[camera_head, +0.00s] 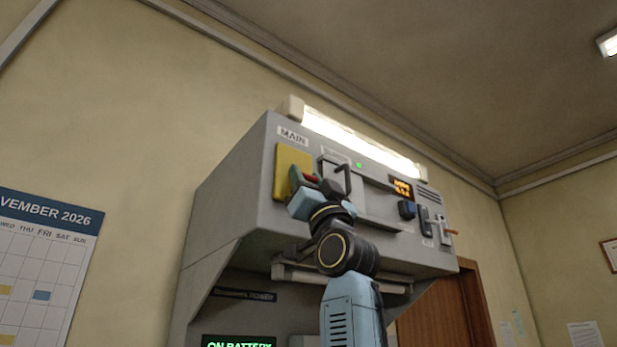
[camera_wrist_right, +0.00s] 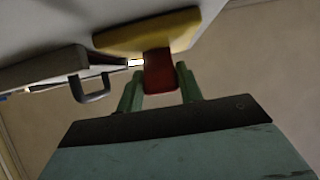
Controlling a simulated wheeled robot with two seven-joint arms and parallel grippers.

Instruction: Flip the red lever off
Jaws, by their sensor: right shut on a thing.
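The red lever (camera_head: 311,178) sticks out from a yellow plate (camera_head: 292,165) under the MAIN label on the grey console. My right gripper (camera_head: 309,184) is at the lever, in front of the plate. In the wrist view the red lever (camera_wrist_right: 158,74) sits between the two green fingers of my right gripper (camera_wrist_right: 160,90), which is shut on it. The yellow plate (camera_wrist_right: 120,38) is behind it in that view. My gripper hides part of the lever in the head view. I cannot tell the lever's exact position. My left gripper is not in view.
A dark handle (camera_head: 347,178) stands just right of my gripper; it also shows in the wrist view (camera_wrist_right: 96,97). Farther right are an orange display (camera_head: 401,188), a blue knob (camera_head: 407,209) and an orange-tipped switch (camera_head: 450,232). A grey rail (camera_head: 385,286) runs below my wrist.

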